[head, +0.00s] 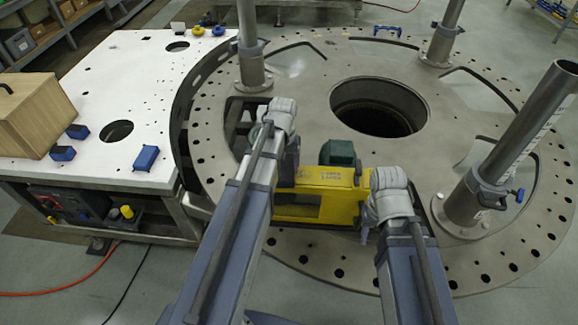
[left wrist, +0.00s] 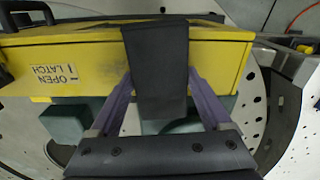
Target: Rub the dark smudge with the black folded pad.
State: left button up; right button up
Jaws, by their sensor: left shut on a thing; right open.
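My left gripper (left wrist: 160,88) is shut on the black folded pad (left wrist: 155,50). In the left wrist view the pad stands between the two fingers, in front of the yellow case (left wrist: 70,55); whether it touches the case I cannot tell. The case, labelled "OPEN LATCH", also shows in the head view (head: 325,178), between my two grippers on the round grey plate (head: 300,75). My right gripper (head: 369,216) is open beside the case's right end, its fingers partly hidden by the wrist. I cannot make out the dark smudge in either view.
Green blocks (head: 338,152) sit by the case. The round plate has a large central hole and several upright metal posts (head: 510,150). A white table (head: 95,100) at left holds a wooden box (head: 35,115) and blue blocks (head: 146,158).

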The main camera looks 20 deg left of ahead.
aim_at(312, 175)
pick_arm(q)
jog(key=shift+s+a, duration=0.15)
jog(key=shift+a, duration=0.45)
jog(key=shift+s+a, duration=0.15)
jog(key=shift+a, duration=0.4)
jog(key=shift+f, duration=0.15)
jog(key=shift+c, duration=0.6)
jog(key=shift+d, duration=0.1)
jog(key=shift+w+d, duration=0.3)
jog(key=shift+d, duration=0.6)
jog(key=shift+w+d, duration=0.25)
jog(key=shift+d, duration=0.65)
jog(key=shift+w+d, duration=0.2)
jog(key=shift+d, duration=0.7)
jog(key=shift+w+d, duration=0.2)
jog(key=shift+d, duration=0.65)
jog(key=shift+d, duration=0.1)
jog(key=shift+w+d, duration=0.35)
jog(key=shift+d, duration=0.55)
jog(key=shift+w+d, duration=0.3)
jog(key=shift+d, duration=0.55)
